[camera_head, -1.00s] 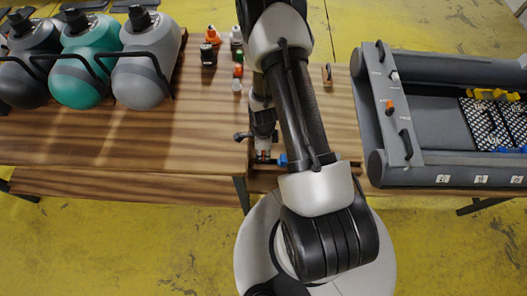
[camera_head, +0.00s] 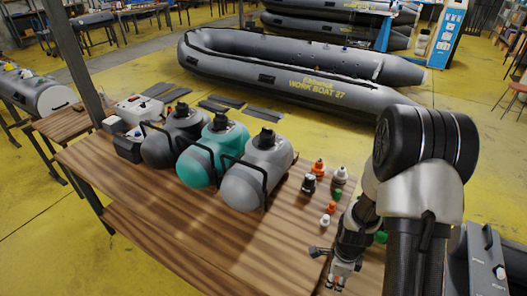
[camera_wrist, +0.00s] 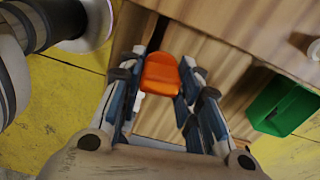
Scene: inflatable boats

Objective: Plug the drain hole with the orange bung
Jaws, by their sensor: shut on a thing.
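My gripper (camera_wrist: 160,100) is shut on an orange piece, which I take to be the orange bung (camera_wrist: 160,72). It sits between the fingertips in the wrist view, above the wooden bench. In the head view my gripper (camera_head: 341,276) is low, near the right end of the bench, and the held piece is too small to make out. A grey boat end with a dark panel (camera_head: 481,262) shows partly at the lower right, mostly behind my arm. The drain hole cannot be made out.
Small bottles and caps, including an orange-topped bottle (camera_head: 318,168) and a small orange piece (camera_head: 331,207), stand near my gripper. A green container (camera_wrist: 284,106) lies right in the wrist view.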

